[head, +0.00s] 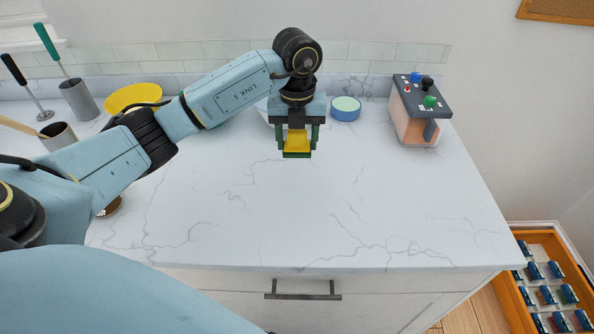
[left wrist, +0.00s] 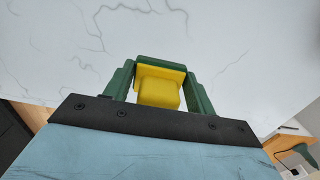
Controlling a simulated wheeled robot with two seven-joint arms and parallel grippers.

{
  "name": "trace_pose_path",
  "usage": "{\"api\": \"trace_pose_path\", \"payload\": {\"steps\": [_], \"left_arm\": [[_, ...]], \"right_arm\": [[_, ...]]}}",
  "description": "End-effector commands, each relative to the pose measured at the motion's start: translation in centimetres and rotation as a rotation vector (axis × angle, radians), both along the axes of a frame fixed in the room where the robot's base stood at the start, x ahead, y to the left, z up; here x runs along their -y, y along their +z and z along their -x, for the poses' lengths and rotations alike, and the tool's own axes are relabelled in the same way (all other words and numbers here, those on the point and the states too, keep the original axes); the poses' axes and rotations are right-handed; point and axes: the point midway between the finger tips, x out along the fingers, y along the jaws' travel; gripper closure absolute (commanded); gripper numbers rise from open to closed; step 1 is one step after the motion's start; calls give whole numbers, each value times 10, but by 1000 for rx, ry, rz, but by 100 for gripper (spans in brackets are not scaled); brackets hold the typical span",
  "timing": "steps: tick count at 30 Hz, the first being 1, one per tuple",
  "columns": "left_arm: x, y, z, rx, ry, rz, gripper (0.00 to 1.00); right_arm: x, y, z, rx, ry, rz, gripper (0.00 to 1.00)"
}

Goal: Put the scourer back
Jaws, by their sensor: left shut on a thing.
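My left gripper (head: 297,152) is shut on a yellow block-shaped scourer (head: 297,140) with a dark green layer, held over the white marbled counter (head: 330,205). In the left wrist view, the scourer (left wrist: 158,90) sits between the green fingers of the left gripper (left wrist: 160,72). The fingers hide part of its sides. My right gripper is not in view.
A yellow bowl (head: 133,97) and grey pots (head: 80,100) stand at the back left. A round blue container (head: 346,108) is behind the gripper. A box with coloured knobs (head: 420,100) stands at the back right. The counter's middle and front are clear.

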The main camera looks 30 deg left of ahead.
Motion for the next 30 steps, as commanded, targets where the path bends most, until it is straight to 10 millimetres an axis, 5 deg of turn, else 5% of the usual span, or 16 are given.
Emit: {"api": "trace_pose_path", "payload": {"steps": [4, 18, 29, 30], "left_arm": [[0, -30, 1, -4, -2, 0, 66], [0, -80, 1, -2, -4, 0, 66], [0, -85, 0, -1, -5, -1, 66], [0, -85, 0, -1, -5, -1, 42]], "right_arm": [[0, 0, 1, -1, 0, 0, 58], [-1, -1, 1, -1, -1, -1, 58], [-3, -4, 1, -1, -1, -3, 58], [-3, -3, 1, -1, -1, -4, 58]]}}
